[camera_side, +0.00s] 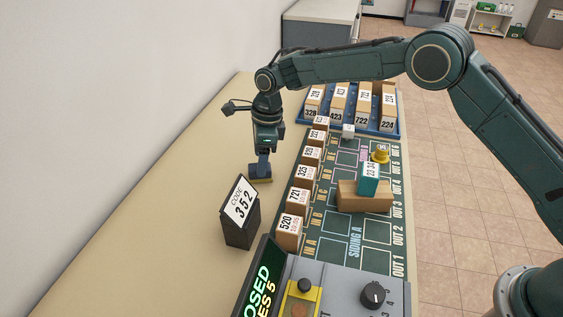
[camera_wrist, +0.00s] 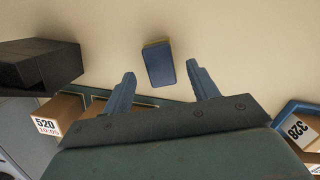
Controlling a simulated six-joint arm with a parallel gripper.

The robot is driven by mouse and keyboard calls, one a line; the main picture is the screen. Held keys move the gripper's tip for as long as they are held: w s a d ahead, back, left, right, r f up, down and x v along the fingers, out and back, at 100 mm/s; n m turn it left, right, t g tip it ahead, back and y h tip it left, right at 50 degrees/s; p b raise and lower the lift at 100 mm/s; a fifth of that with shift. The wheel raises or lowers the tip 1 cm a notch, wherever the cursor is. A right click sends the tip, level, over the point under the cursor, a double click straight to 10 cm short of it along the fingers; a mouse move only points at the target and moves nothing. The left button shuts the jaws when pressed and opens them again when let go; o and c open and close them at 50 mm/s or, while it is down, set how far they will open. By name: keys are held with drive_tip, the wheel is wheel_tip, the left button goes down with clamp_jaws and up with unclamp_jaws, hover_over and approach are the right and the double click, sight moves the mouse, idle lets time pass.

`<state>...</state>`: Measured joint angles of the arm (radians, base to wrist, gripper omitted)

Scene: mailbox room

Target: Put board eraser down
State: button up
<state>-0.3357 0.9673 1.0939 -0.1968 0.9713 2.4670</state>
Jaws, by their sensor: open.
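The board eraser, a blue block with a yellowish layer, lies on the bare beige tabletop. In the side view (camera_side: 260,180) it sits directly below my gripper (camera_side: 262,163), left of the green board. In the wrist view the eraser (camera_wrist: 159,66) shows between and slightly beyond the two blue fingertips of my gripper (camera_wrist: 160,74), with a clear gap on each side. My gripper is open, points down and holds nothing. Whether the fingertips still reach down beside the eraser is hard to tell.
A dark stand with a "CODE 352" card (camera_side: 241,212) is nearby, toward the camera. Right of the eraser runs a row of brown boxes (camera_side: 298,198) along the green board (camera_side: 340,238). A blue tray (camera_side: 392,129) of parcels stands behind. The table on the left (camera_side: 170,200) is clear.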

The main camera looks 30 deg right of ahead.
sight(269, 166)
wheel_tip(269, 166, up, 8)
drive_tip(key=d, duration=0.1)
drive_tip(key=shift+s, duration=0.2)
drive_tip(key=shift+d+r, duration=0.1)
idle(0.3)
drive_tip(key=s+d+r+n+t, duration=0.3)
drive_tip(key=s+d+r+n, duration=0.95)
drive_tip(key=s+r, duration=0.55)
drive_tip(key=s+d+f+n+t, duration=0.1)
drive_tip(key=s+d+n, duration=0.4)
drive_tip(key=s, duration=0.6)
drive_tip(key=s+d+f+n+h, duration=0.1)
drive_tip(key=s+d+f+n, duration=0.2)
drive_tip(key=s, duration=0.8)
drive_tip(key=shift+d+f+n+t+h, duration=0.15)
drive_tip(key=shift+d+n+t+h, duration=0.2)
drive_tip(key=shift+d+n, duration=0.7)
